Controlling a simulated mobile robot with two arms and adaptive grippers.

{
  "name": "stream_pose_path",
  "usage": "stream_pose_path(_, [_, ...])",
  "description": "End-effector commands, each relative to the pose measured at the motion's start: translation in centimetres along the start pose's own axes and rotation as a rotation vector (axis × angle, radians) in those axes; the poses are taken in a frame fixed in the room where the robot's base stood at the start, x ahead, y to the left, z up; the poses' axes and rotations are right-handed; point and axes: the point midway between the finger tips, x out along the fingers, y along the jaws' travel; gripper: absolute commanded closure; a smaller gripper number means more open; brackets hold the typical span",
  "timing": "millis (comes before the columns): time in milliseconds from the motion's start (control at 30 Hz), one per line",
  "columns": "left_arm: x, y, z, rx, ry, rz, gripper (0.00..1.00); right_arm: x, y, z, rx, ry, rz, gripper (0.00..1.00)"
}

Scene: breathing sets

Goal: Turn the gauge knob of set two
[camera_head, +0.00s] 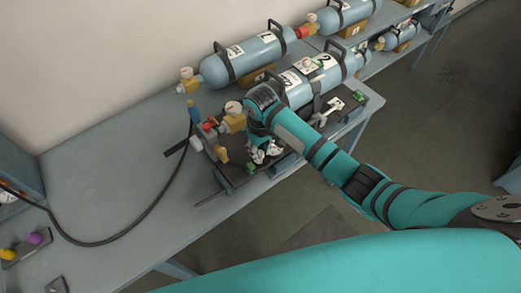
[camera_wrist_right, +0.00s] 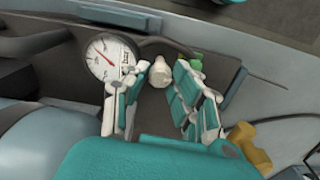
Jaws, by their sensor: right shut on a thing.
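My right gripper (camera_head: 262,153) reaches down at the near end of the front blue-grey cylinder (camera_head: 298,92), beside a dark board (camera_head: 233,178) with fittings. In the right wrist view my right gripper (camera_wrist_right: 160,82) has its white and teal fingers on either side of a small pale knob (camera_wrist_right: 160,71), and it is shut on that knob. A round white gauge (camera_wrist_right: 112,57) with a red needle sits just left of the knob. In the head view the fingers and arm hide the knob. My left gripper is not in view.
Another cylinder (camera_head: 243,57) lies behind, along the wall. A black hose (camera_head: 150,211) curves over the grey bench (camera_head: 95,160) from the fittings. Yellow and red valve parts (camera_head: 231,124) crowd beside my gripper. The bench's left middle is mostly clear.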

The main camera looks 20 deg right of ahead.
Motion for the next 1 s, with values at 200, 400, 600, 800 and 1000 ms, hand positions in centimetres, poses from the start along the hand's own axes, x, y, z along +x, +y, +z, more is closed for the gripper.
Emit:
stream_pose_path(200, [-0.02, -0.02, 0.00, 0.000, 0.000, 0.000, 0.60, -0.18, 0.00, -0.16, 0.113, 0.005, 0.000, 1.00])
stream_pose_path(400, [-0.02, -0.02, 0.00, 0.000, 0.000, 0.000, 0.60, -0.21, 0.06, -0.18, 0.166, 0.006, 0.001, 1.00])
stream_pose_path(600, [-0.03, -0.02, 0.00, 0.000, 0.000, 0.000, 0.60, -0.21, 0.08, -0.18, 0.184, 0.006, 0.001, 1.00])
stream_pose_path(800, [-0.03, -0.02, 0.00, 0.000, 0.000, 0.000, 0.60, -0.22, 0.07, -0.19, 0.184, 0.006, 0.001, 1.00])
stream_pose_path(1000, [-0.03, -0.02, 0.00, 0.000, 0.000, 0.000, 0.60, -0.21, 0.05, -0.18, 0.182, 0.006, 0.000, 0.64])
